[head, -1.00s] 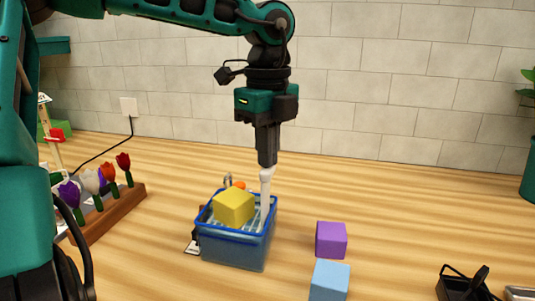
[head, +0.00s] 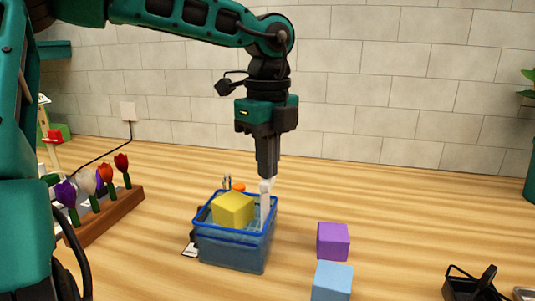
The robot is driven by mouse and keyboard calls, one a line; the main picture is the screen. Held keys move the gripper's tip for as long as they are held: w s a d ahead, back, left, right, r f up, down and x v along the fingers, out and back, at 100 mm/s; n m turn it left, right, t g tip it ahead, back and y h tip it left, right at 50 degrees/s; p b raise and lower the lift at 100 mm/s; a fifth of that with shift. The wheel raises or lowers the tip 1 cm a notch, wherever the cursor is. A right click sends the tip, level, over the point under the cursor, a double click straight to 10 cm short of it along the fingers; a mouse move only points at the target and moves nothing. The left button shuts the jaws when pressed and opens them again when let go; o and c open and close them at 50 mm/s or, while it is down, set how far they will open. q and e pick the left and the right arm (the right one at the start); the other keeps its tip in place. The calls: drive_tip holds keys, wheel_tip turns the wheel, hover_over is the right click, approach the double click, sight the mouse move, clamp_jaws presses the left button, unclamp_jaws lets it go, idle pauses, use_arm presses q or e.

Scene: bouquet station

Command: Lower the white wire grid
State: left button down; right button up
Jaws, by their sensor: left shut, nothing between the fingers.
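A blue basket (head: 232,252) with a darker blue rim stands on the table. A yellow cube (head: 233,209) sits in its upper part, above the rim at the front. The white wire grid hardly shows; only faint pale lines appear inside the basket around the cube, mostly hidden by the cube and walls. My left gripper (head: 265,208) points straight down at the basket's right side. Its pale fingers are shut and reach inside the rim, right of the cube. I cannot tell whether they touch the grid. My right gripper is out of view.
A purple cube (head: 333,241) and a light blue cube (head: 332,281) stand right of the basket. Tulips in a wooden rack (head: 112,218) are at left. A black holder (head: 470,286) is at lower right. The table behind the cubes is clear.

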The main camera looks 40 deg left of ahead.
use_arm(q)
drive_tip(key=shift+f, duration=0.35)
drive_tip(key=shift+f+b, duration=0.95)
drive_tip(key=shift+b, duration=0.2)
drive_tip(key=shift+r+p, duration=1.85)
drive_tip(key=shift+r, duration=0.8)
